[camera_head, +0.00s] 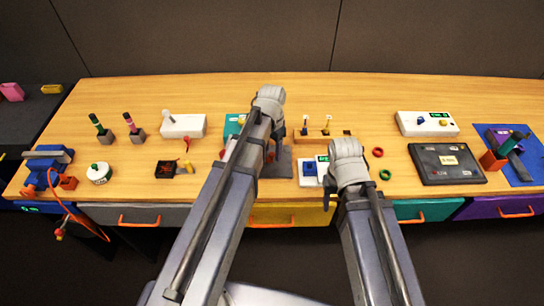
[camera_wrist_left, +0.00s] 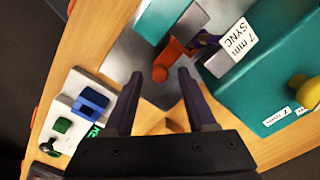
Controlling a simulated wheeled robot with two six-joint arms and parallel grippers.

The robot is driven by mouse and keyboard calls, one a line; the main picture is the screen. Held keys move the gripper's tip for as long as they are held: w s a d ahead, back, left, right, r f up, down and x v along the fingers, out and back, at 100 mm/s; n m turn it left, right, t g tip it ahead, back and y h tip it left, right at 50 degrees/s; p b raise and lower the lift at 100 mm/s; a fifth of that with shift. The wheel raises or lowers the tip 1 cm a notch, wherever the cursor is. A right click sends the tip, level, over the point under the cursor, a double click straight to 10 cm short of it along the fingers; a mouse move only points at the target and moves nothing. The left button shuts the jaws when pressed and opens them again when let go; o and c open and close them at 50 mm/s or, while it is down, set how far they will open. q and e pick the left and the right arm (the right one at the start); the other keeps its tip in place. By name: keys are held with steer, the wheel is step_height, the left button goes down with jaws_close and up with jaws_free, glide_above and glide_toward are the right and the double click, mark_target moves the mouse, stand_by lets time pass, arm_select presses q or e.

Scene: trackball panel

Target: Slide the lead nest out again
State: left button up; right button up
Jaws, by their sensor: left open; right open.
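In the left wrist view a teal block with a grey side (camera_wrist_left: 172,22) stands on a grey metal plate (camera_wrist_left: 125,55). Beside it are an orange part with a round end (camera_wrist_left: 172,60) and a dark purple piece, near a white label reading "7 mm SYNC" (camera_wrist_left: 237,40). I cannot tell which part is the lead nest. My left gripper (camera_wrist_left: 160,82) is open, with the orange part's round end just ahead between its fingertips; nothing is gripped. In the head view my left arm hides most of this station. My right gripper (camera_head: 328,196) is open beside a white panel with a blue block (camera_head: 310,168).
A large teal housing (camera_wrist_left: 280,65) lies to the right in the left wrist view. In the head view a wooden stand with small pins (camera_head: 326,137) is behind my right gripper. A dark trackball panel (camera_head: 447,163) and red and green rings (camera_head: 378,152) lie to the right.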

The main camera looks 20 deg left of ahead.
arm_select(q)
steer(key=shift+f, duration=0.25)
jaws_close()
stand_by(0.3)
stand_by(0.9)
